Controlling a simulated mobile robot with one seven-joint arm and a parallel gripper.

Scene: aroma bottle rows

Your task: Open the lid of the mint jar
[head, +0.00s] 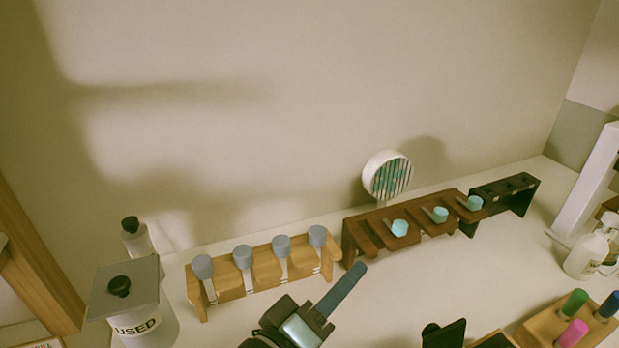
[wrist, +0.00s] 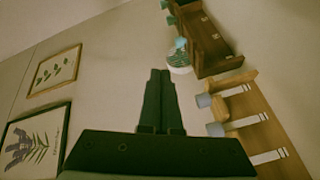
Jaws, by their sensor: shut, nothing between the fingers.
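No jar in view is clearly marked as mint. A white jar labelled USED (head: 140,327) stands at the lower left in the head view, under a square grey lid (head: 145,277) with a black knob; the lid lies on it. A round white object with a green-striped face (head: 387,176) stands by the wall behind the dark brown rack; it also shows in the wrist view (wrist: 179,57). I cannot tell whether it is a jar. My gripper (head: 358,270) is shut and empty, in front of the gap between the two wooden racks. Its fingers (wrist: 160,72) lie together.
A light wooden rack (head: 252,285) holds several grey-capped bottles. A dark brown rack (head: 365,232) holds teal-capped ones, with a black rack (head: 515,190) beyond. A clear bottle with a black cap (head: 137,239) stands behind the USED jar. A white pump bottle (head: 588,253) stands right.

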